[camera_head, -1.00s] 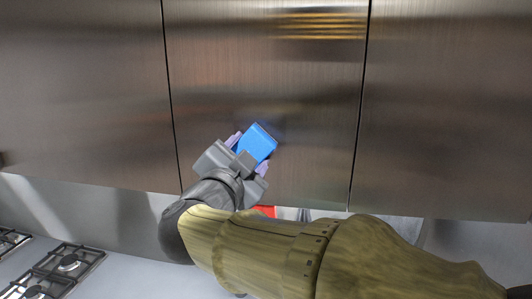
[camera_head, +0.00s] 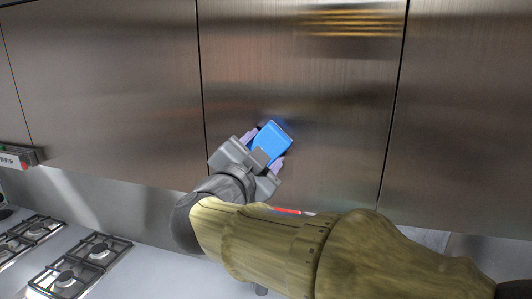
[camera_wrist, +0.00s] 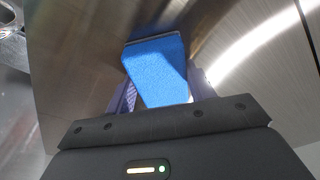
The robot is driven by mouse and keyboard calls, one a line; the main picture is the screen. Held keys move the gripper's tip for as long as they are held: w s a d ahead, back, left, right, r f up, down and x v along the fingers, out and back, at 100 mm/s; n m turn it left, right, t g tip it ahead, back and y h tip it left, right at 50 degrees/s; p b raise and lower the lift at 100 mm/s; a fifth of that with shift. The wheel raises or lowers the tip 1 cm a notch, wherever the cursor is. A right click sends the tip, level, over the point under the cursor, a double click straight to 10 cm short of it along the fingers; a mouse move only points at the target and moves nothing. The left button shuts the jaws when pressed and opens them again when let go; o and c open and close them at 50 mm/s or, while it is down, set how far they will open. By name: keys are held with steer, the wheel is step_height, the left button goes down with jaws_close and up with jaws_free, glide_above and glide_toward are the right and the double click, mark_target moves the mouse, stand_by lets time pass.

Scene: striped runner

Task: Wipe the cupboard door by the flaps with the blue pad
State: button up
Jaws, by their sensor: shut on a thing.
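The blue pad (camera_head: 271,143) is held between the purple fingers of my gripper (camera_head: 265,149), in front of the lower middle of the central brushed-metal cupboard door (camera_head: 300,80). The wrist view also shows the blue pad (camera_wrist: 157,72), with its far edge close to or against the metal surface; I cannot tell for sure whether it touches. My gripper is shut on the pad. Yellow flaps or slats (camera_head: 350,22) show as horizontal bands on the upper part of the same door. My arm hides part of the area below the door.
More metal cupboard doors stand to the left (camera_head: 110,90) and right (camera_head: 460,110). A gas hob (camera_head: 75,265) is on the counter at lower left. A small panel (camera_head: 18,157) sits at the far left edge. A red thing (camera_head: 286,211) shows behind my arm.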

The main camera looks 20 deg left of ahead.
mark_target(285, 150)
steer(key=shift+r, duration=0.25)
steer(key=shift+w+d+b, duration=0.15)
steer(key=shift+d+b, duration=0.25)
steer(key=shift+d, duration=0.65)
steer(key=shift+w+d+b, duration=0.15)
steer(key=shift+d+b, duration=0.25)
steer(key=shift+d, duration=0.6)
steer(key=shift+d, duration=0.1)
steer(key=shift+w+d+b, duration=0.15)
steer(key=shift+d+b, duration=0.5)
steer(key=shift+d, duration=1.25)
steer(key=shift+w+d+b, duration=0.15)
steer(key=shift+d+b, duration=0.1)
steer(key=shift+d, duration=0.75)
steer(key=shift+w+d+b, duration=0.1)
steer(key=shift+d+b, duration=0.15)
steer(key=shift+d, duration=0.7)
steer(key=shift+s, duration=0.15)
steer(key=shift+s+d, duration=0.15)
steer(key=shift+s, duration=1.25)
steer(key=shift+s+d, duration=0.15)
steer(key=shift+s, duration=1.25)
